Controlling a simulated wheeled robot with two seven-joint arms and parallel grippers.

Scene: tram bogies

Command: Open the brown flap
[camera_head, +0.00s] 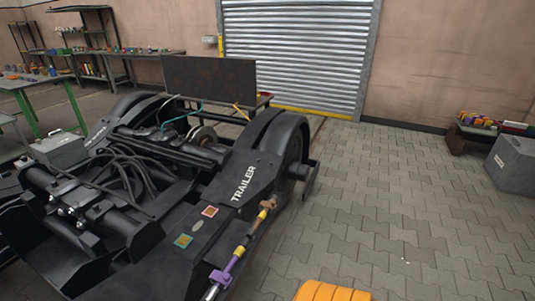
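A black tram bogie (115,185) marked TRAILER fills the left half of the head view. A rod with purple, yellow and brown parts runs along its right side. A small brown piece (269,204) sits at the rod's upper end; it looks like the brown flap, but its open or shut state is too small to tell. A purple piece (222,276) and a yellow piece (239,251) sit lower on the rod. A large dark brownish panel (208,79) stands upright behind the bogie. Neither of my grippers is in view.
The paved floor (400,210) right of the bogie is mostly clear. An orange ribbed object (330,292) shows at the bottom edge. A grey box (513,165) and a low bench (460,138) stand at the right. A roller shutter (295,55) closes the back wall. Workbenches stand at the left.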

